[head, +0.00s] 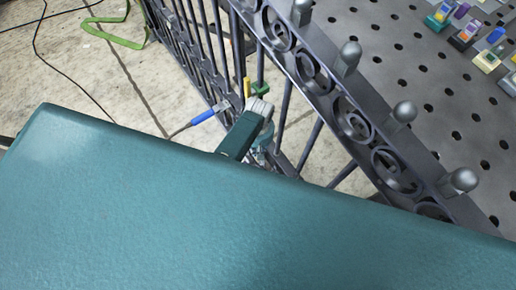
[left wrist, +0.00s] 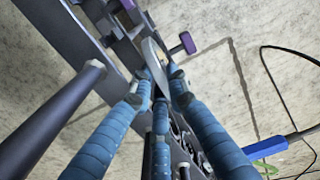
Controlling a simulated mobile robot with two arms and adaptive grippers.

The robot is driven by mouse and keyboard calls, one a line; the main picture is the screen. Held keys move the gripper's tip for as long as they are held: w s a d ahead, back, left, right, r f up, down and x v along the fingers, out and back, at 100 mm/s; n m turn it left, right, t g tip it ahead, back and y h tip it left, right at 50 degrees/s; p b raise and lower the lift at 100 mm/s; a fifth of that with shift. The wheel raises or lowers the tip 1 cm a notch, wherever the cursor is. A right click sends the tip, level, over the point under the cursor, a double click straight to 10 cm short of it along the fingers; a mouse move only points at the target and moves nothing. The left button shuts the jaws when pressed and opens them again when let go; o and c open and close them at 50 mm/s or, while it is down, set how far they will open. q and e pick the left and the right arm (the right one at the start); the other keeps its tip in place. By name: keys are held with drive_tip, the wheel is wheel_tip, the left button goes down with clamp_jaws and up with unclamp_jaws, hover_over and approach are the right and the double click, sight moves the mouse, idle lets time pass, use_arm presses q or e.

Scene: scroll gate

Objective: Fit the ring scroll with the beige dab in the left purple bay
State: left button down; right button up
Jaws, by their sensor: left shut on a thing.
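My left gripper (left wrist: 157,82), with blue ribbed fingers, is shut on a light grey curved piece (left wrist: 153,62), seen nearly edge-on in the left wrist view. It looks like a ring scroll. I see no beige dab on it. The held piece is close to the dark gate (left wrist: 62,32); I cannot tell whether they touch. A purple block (left wrist: 183,44) sticks out beyond the fingertips, and another purple part (left wrist: 128,5) shows at the top edge. In the head view the gate (head: 352,120) carries a row of scrolls, and the gripper is mostly hidden. My right gripper is not in view.
A blue tool (head: 204,116) with a black cable lies on the stone floor beside the gate. A green strip (head: 115,36) lies farther off. A perforated grey table (head: 440,90) right of the gate holds several small coloured pieces (head: 465,33).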

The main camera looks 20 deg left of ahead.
use_arm(q)
drive_tip(key=shift+w+d+f+b, duration=0.1)
drive_tip(key=shift+f+b, duration=0.45)
drive_tip(key=shift+f, duration=0.2)
idle(0.5)
drive_tip(key=c, duration=1.6)
unclamp_jaws()
